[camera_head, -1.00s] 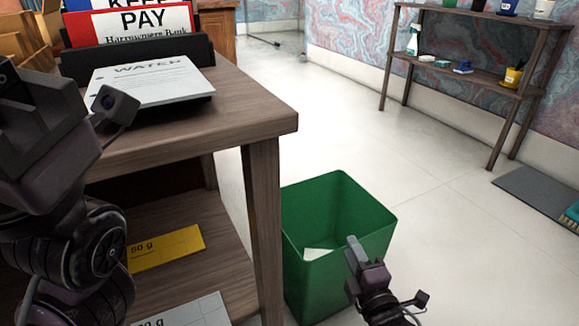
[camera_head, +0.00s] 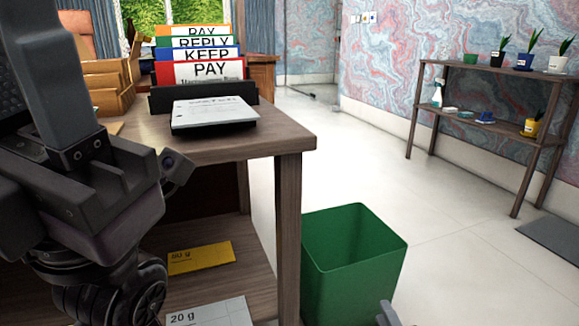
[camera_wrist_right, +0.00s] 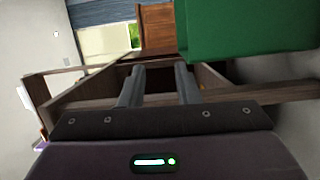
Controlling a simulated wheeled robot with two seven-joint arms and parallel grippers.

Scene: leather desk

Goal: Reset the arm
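My right gripper (camera_wrist_right: 160,85) is open and empty in the right wrist view, its two grey fingers apart. In the head view only a grey tip of it (camera_head: 387,315) shows at the bottom edge, by the front right of the green bin (camera_head: 352,270). My left gripper (camera_head: 72,75) is large and close at the left edge of the head view, beside the desk. One grey finger points up; its opening cannot be judged.
The wooden desk (camera_head: 285,143) carries a paper pad (camera_head: 212,112), several binders (camera_head: 205,72) and a box (camera_head: 105,85). Its lower shelf holds a yellow card (camera_head: 200,257) and a white card (camera_head: 205,312). A plant shelf (camera_head: 480,120) stands at right.

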